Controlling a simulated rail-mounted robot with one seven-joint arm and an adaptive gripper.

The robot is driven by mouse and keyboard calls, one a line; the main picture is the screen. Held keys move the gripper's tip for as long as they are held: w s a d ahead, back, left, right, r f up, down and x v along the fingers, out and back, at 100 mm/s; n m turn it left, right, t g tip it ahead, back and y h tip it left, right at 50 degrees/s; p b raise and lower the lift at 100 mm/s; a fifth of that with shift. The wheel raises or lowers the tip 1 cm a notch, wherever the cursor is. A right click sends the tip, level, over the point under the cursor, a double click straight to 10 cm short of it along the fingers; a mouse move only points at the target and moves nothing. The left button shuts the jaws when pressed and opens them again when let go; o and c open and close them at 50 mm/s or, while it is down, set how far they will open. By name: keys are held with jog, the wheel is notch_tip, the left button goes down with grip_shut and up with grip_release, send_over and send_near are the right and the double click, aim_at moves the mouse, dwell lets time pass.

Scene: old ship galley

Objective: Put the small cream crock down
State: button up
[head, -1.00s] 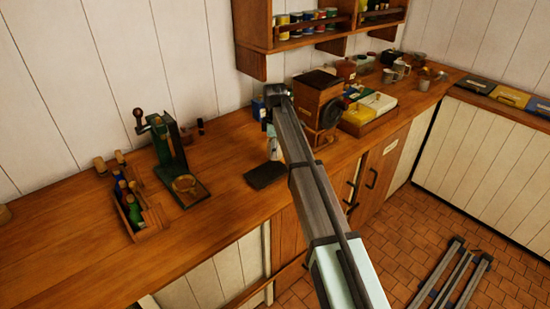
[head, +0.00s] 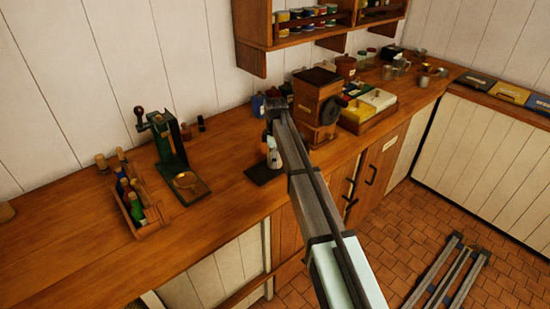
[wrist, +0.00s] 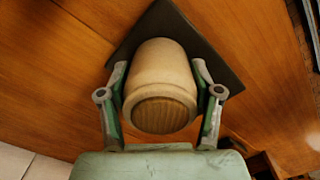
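The small cream crock (wrist: 162,75) has a pale rounded body and a brown wood-like round end facing the wrist camera. My gripper (wrist: 160,72) has one finger on each side of it and is shut on it. In the wrist view the crock lies in front of a dark square mat (wrist: 222,62) on the wooden counter. In the head view my gripper (head: 273,158) is over the same mat (head: 258,176), and the crock is mostly hidden or too small to make out. Whether its far end touches the mat cannot be told.
A green stand with a brass dish (head: 186,181) and a wooden caddy of bottles (head: 136,208) stand to the left. A wooden grinder (head: 315,100) and a tray of boxes (head: 368,112) stand to the right. Bare counter (head: 225,150) lies left of the mat.

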jog(key=shift+o, duration=1.3)
jog(key=shift+r, duration=0.1)
notch_tip(320, 180, up, 12)
jog(key=b, duration=0.3)
jog(key=shift+r, duration=0.1)
